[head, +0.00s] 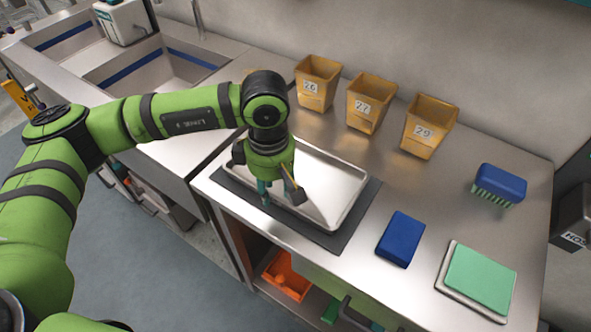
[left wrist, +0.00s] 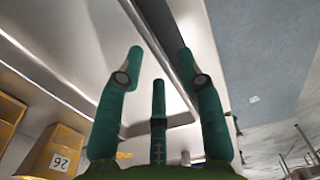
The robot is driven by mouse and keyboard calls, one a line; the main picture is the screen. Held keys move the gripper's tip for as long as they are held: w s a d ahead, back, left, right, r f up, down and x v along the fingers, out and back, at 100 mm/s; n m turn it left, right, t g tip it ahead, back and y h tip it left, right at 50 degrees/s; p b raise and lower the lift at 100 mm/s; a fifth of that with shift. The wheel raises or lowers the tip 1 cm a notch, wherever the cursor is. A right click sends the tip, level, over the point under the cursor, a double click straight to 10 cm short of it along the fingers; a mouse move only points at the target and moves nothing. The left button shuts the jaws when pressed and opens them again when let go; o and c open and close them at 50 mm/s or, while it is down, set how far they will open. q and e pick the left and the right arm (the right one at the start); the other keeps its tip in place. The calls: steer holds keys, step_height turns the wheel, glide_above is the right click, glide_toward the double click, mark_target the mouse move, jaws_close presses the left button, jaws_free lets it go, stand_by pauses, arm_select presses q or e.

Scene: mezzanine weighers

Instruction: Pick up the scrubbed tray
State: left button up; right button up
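The scrubbed tray (head: 335,190) is a shiny shallow metal tray with a raised rim. It lies flat on a dark grey mat (head: 325,240) on the steel counter. My left gripper (head: 280,197) points down over the tray's near left part and hides some of it. In the left wrist view its teal fingers (left wrist: 160,62) are spread apart, with the tray's metal (left wrist: 75,30) close behind them. Nothing is clearly held. Whether the fingertips touch the tray I cannot tell. My right gripper is not in view.
Yellow bins numbered 26 (head: 317,84), 27 (head: 370,104) and 29 (head: 428,127) stand along the back. A blue block (head: 400,239), a blue brush (head: 499,183) and a green pad (head: 480,278) lie to the right. Sinks (head: 150,72) are at the left.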

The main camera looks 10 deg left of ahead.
arm_select(q)
steer(key=shift+w+f, duration=0.25)
steer(key=shift+f, duration=0.95)
steer(key=shift+s+f, duration=0.1)
steer(key=shift+f, duration=0.15)
jaws_close()
steer(key=shift+r, duration=0.15)
steer(key=shift+r, duration=0.1)
